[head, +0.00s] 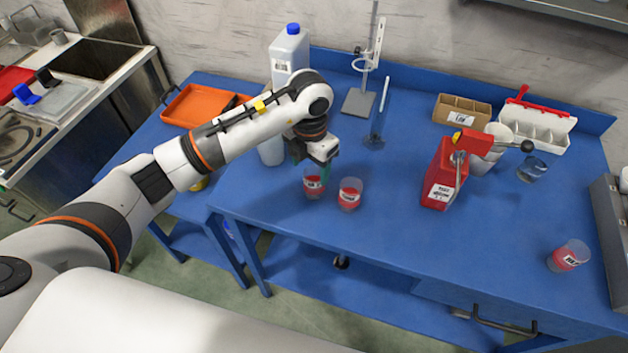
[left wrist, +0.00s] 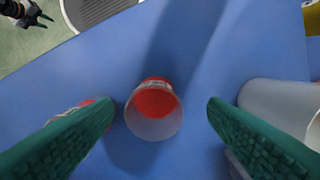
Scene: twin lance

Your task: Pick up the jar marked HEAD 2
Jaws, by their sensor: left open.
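Two clear jars with red contents stand side by side near the table's front edge, a left one (head: 313,186) and a right one (head: 350,195). A third such jar (head: 568,256) stands at the far right. The labels are too small to tell which reads HEAD 2. My left gripper (head: 318,168) is open above the left jar. In the left wrist view its green fingers (left wrist: 158,115) are apart on either side of this jar (left wrist: 154,110), with the neighbouring jar (left wrist: 88,104) partly hidden behind one finger. My right gripper (left wrist: 36,18) shows small at the upper left, its fingers apart.
A white bottle (left wrist: 280,105) stands close beside the jar. A large blue-capped container (head: 290,50), orange tray (head: 197,105) and lab stand (head: 360,100) are behind. A red canister (head: 440,178) and cardboard box (head: 462,112) are to the right.

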